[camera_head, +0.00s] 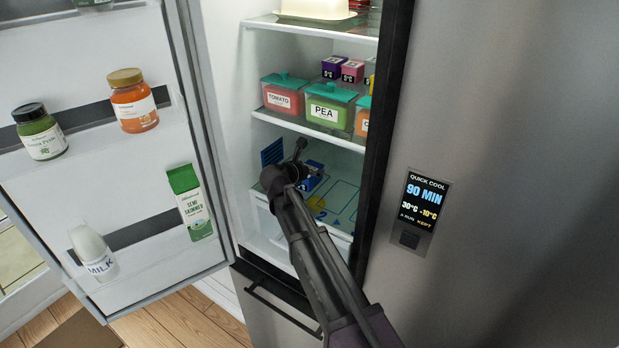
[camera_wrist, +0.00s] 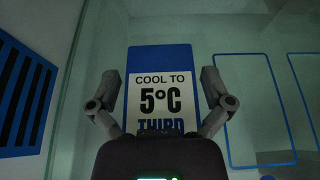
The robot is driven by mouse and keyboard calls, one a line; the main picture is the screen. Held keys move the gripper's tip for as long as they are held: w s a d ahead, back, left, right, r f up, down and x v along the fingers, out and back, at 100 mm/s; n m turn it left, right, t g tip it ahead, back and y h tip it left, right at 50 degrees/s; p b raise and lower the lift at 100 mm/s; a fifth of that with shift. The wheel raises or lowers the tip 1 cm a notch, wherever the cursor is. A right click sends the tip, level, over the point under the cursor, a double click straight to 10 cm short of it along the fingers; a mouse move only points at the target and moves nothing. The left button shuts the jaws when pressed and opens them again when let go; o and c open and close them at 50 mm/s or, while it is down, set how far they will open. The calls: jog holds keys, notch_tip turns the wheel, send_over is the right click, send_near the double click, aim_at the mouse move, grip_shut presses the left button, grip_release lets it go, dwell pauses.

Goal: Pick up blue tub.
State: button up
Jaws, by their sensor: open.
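The blue tub (camera_wrist: 158,58) has a white label reading "COOL TO 5°C THIRD". In the wrist view it lies between the two fingers of my gripper (camera_wrist: 160,84), with a visible gap on each side. My gripper's body hides its lower part. In the head view, the tub (camera_head: 311,183) shows as a small blue patch on the fridge's lower glass shelf, mostly hidden behind my gripper (camera_head: 306,164). My gripper is open and holds nothing.
Blue outlined marks (camera_wrist: 262,110) and a blue striped panel (camera_wrist: 24,98) flank the tub. The shelf above holds a tomato tub (camera_head: 282,97) and a pea tub (camera_head: 328,108). The open door (camera_head: 110,200) with jars stands left; the closed steel door (camera_head: 510,150) is right.

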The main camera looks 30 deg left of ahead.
jog(key=c, duration=1.1)
jog(key=shift+r, duration=0.2)
notch_tip(320, 180, up, 3)
jog(key=p, duration=0.3)
jog(key=shift+f, duration=0.1)
jog(key=s+a, duration=0.1)
jog(key=s, duration=1.7)
jog(key=shift+a, duration=0.3)
